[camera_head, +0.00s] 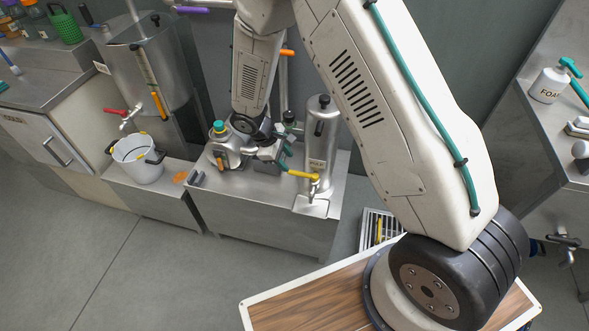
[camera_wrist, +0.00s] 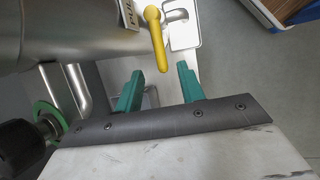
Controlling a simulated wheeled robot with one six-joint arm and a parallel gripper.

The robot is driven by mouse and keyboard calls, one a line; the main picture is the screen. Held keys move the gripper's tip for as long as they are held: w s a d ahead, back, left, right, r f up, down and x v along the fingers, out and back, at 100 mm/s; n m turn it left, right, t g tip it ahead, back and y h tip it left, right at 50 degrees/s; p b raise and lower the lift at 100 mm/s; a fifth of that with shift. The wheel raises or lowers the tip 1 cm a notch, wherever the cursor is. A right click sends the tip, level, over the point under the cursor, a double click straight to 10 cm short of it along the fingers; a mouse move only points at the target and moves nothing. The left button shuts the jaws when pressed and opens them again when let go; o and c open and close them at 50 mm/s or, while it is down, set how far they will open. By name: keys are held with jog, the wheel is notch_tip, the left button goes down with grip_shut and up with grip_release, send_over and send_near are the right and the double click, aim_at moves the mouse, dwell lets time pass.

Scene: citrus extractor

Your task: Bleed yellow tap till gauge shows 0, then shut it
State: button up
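The yellow tap handle (camera_head: 303,174) is on the front of a small upright steel cylinder (camera_head: 318,140) on the steel bench. In the wrist view the yellow handle (camera_wrist: 156,40) lies just beyond my fingertips, with a pale square tray (camera_wrist: 186,32) beside it. My gripper (camera_head: 285,161) is left of the tap. In the wrist view its two teal fingers (camera_wrist: 160,86) stand apart with nothing between them, apart from the handle. The cylinder's curved steel side (camera_wrist: 60,25) fills the upper left there. I cannot make out a gauge reading in either view.
A larger steel tank (camera_head: 150,65) with a red-handled tap (camera_head: 115,111) stands left, above a white bucket (camera_head: 139,165). A floor grate (camera_head: 378,228) lies right of the steel bench (camera_head: 265,222). A counter with a foam bottle (camera_head: 548,84) is at far right.

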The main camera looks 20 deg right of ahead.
aim_at(296, 172)
jog(key=x, duration=0.6)
jog(key=shift+d+f, duration=0.2)
jog(key=shift+f, duration=0.15)
grip_shut()
